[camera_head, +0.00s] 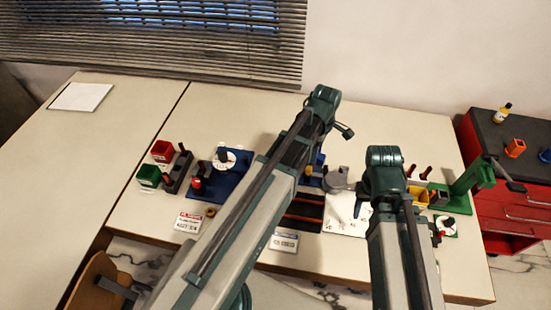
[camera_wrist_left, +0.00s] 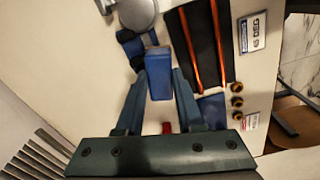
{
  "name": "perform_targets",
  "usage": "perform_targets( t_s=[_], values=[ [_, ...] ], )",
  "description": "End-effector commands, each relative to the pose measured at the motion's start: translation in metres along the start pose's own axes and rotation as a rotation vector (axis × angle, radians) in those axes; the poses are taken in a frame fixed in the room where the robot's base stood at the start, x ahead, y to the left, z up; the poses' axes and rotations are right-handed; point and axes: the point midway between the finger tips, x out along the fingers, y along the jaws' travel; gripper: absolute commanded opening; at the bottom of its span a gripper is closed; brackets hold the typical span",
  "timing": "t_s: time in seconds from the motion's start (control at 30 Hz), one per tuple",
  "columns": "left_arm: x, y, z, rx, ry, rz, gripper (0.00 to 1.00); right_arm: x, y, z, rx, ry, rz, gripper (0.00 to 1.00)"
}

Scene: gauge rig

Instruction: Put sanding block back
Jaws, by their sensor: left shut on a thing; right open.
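In the left wrist view, a blue block (camera_wrist_left: 160,83) with a brown end, which looks like the sanding block, sits between the fingers of my left gripper (camera_wrist_left: 160,98). That gripper is shut on it. The block points toward a dark blue fixture (camera_wrist_left: 133,45) and appears above the table; whether it touches anything is unclear.
A black tray with orange strips (camera_wrist_left: 205,45) lies beside the block, near a 45 DEG label (camera_head: 284,242). A grey round part (camera_head: 337,178) and a white sheet (camera_head: 345,218) lie between my arms. Red (camera_head: 162,150) and green (camera_head: 148,175) bins stand left; a green stand (camera_head: 470,178) stands right.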

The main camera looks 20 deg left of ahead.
Motion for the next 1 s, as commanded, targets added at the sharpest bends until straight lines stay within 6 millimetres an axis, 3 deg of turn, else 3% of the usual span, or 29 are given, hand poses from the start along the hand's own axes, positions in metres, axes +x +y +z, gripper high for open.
perform_targets(
  t_s=[0.1, 0.47, 1.0],
  values=[
    [-0.001, 0.000, -0.001, -0.001, 0.000, 0.000, 0.00, -0.001, 0.000, 0.000, 0.000, 0.000, 0.000, 0.50],
    [-0.025, 0.014, -0.056, -0.070, 0.000, 0.000, 0.00, -0.025, 0.002, 0.002, 0.001, 0.000, 0.000, 0.50],
    [-0.071, 0.021, -0.183, -0.218, -0.001, 0.000, 0.00, -0.071, 0.007, 0.004, 0.002, 0.000, -0.001, 0.50]
  ],
)
